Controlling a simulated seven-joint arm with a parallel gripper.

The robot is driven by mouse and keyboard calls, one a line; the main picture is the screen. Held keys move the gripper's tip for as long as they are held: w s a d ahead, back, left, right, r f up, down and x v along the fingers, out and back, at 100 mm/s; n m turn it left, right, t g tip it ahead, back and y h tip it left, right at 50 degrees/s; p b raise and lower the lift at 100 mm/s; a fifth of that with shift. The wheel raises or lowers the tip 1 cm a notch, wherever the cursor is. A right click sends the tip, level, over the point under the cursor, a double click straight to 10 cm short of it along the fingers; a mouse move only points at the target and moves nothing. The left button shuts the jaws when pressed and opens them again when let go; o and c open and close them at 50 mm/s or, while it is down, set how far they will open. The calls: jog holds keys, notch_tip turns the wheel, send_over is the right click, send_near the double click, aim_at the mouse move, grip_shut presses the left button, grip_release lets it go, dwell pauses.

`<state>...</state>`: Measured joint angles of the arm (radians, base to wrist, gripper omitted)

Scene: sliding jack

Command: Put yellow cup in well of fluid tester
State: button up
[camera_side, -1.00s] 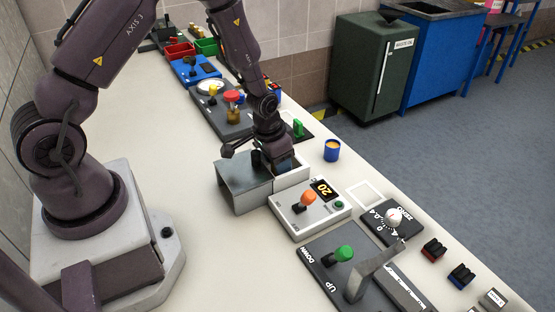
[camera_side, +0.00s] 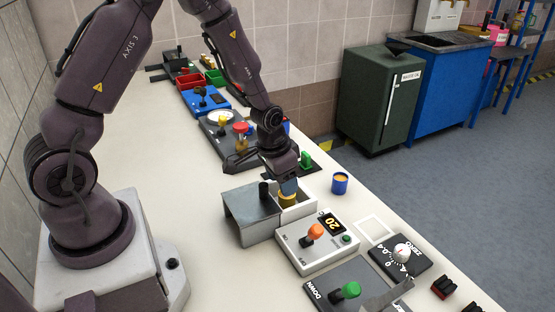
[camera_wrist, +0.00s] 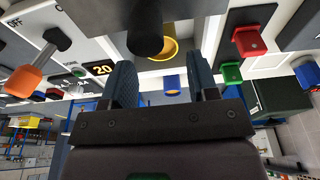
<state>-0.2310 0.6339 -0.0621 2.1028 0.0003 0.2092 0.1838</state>
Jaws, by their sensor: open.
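The yellow cup (camera_side: 287,198) sits in the white open well (camera_side: 301,209) beside the grey metal housing (camera_side: 250,213), which I take as the fluid tester. Its yellow rim (camera_wrist: 172,48) shows in the wrist view, partly behind a black knob (camera_wrist: 145,32). Its base is hidden, so I cannot tell how fully it is seated. My gripper (camera_side: 287,182) is just above the cup in the side view. In the wrist view, my gripper's two blue fingers (camera_wrist: 160,62) are apart with nothing held between them.
A white panel (camera_side: 305,258) with an orange lever and a display reading 20 stands in front of the well. A green block (camera_side: 306,159) is behind. The left part of the bench is clear.

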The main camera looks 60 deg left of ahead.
jog(key=s+d+r+t, duration=0.1)
jog(key=s+r, duration=0.2)
jog(key=r, duration=0.6)
jog(key=s+d+r+t, duration=0.1)
jog(key=s+d+r, duration=0.15)
jog(key=r, duration=0.75)
jog(key=s+d+r, duration=0.1)
jog(key=s+r, duration=0.3)
jog(key=s, duration=0.2)
jog(key=s+d+r+t, duration=0.1)
jog(key=s+r, duration=0.2)
jog(key=s, duration=0.3)
jog(key=shift+d+r, duration=0.25)
jog(key=shift+r, duration=0.1)
